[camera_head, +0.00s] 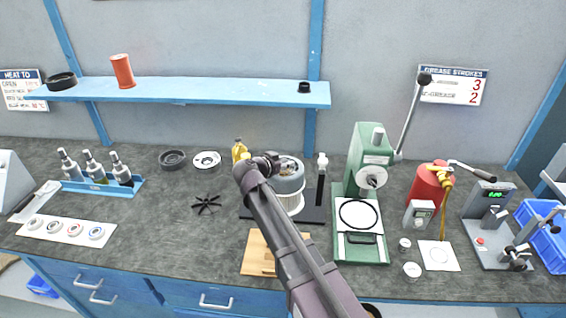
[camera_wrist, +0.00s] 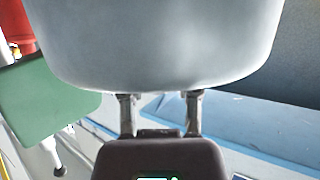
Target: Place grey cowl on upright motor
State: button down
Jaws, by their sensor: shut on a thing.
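The grey cowl (camera_head: 290,180) is held at about the middle of the bench in the head view. In the wrist view the cowl (camera_wrist: 155,45) fills the top, its rim at my gripper (camera_wrist: 160,102), whose two fingers are shut on it. In the head view my gripper (camera_head: 276,160) is at the cowl's upper left, partly hidden by my arm. The upright motor (camera_head: 294,204), a pale cylinder, shows directly below the cowl on a dark base (camera_head: 313,214). I cannot tell whether the cowl touches the motor or hangs just above it.
A black upright post (camera_head: 321,180) stands close right of the cowl, with the green press (camera_head: 368,160) beyond it. A yellow bottle (camera_head: 239,150) is close left. A black fan (camera_head: 206,204) and a wooden board (camera_head: 258,252) lie nearby. The blue shelf (camera_head: 200,91) is behind.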

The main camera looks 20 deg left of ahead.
jog(key=shift+c, duration=1.7)
grip_release()
jog(key=shift+r, duration=0.15)
jog(key=p+v, duration=0.5)
jog(key=v, duration=0.7)
